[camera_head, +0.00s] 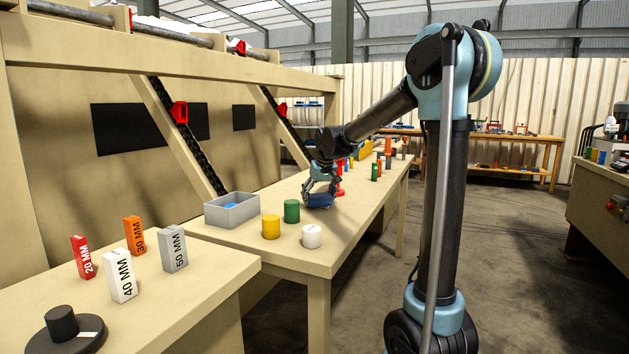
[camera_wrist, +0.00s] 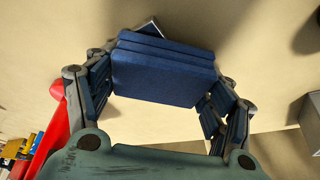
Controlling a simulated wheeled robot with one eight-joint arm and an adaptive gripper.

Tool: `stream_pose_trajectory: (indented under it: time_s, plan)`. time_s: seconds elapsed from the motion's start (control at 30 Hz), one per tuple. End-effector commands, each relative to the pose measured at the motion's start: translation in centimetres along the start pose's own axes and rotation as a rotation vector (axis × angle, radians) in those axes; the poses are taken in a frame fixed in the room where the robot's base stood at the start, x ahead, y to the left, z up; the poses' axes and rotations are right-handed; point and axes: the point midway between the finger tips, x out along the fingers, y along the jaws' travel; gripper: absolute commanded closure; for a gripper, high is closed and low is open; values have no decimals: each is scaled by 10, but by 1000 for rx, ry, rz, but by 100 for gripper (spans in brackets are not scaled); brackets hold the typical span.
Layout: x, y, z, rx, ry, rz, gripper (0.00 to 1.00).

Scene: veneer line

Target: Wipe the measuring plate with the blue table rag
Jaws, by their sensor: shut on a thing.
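My gripper (camera_head: 320,190) is low over the long table, shut on the blue table rag (camera_head: 319,200). In the wrist view the rag (camera_wrist: 165,75) is a folded dark blue pad between the two fingers of my gripper (camera_wrist: 165,85). A small grey edge or corner (camera_wrist: 150,27) shows just behind the rag, and a pale bright patch (camera_wrist: 150,122) shows in front of it. I cannot tell whether either is the measuring plate. In the head view the plate cannot be made out; my gripper and the rag hide the spot beneath. Contact with the surface is unclear.
A grey bin (camera_head: 232,217) with something blue inside stands left of my gripper. Yellow (camera_head: 271,227), green (camera_head: 292,211) and white (camera_head: 312,236) cylinders stand nearer. A red object (camera_wrist: 69,115) is close beside my gripper. Several coloured blocks line the table farther back.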

Motion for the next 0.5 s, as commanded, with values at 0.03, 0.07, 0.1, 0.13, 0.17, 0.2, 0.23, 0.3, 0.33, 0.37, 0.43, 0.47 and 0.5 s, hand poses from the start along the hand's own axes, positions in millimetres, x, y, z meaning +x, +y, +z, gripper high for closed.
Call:
stream_pose_trajectory:
  time_s: [0.03,0.07,0.1,0.13,0.17,0.2,0.23,0.3,0.33,0.37,0.43,0.47,0.5]
  plan:
    - [0,-1,1,0,0,0,51]
    - [0,-2,1,1,0,0,51]
    - [0,-2,1,2,0,1,51]
    - [-2,-2,0,3,0,1,51]
    - [-3,-2,0,2,-1,1,51]
    - [-15,-3,-5,1,-1,0,51]
    - [-22,-4,-7,0,-1,0,51]
    - [-27,-6,-10,-2,-1,-1,51]
    - [-29,-7,-11,-3,0,-2,51]
    - [-32,-7,-12,-3,0,-2,51]
    - [-38,-7,-15,-3,0,-2,51]
    - [-40,-7,-16,-2,0,-2,51]
    - [-43,-6,-17,-2,0,-1,51]
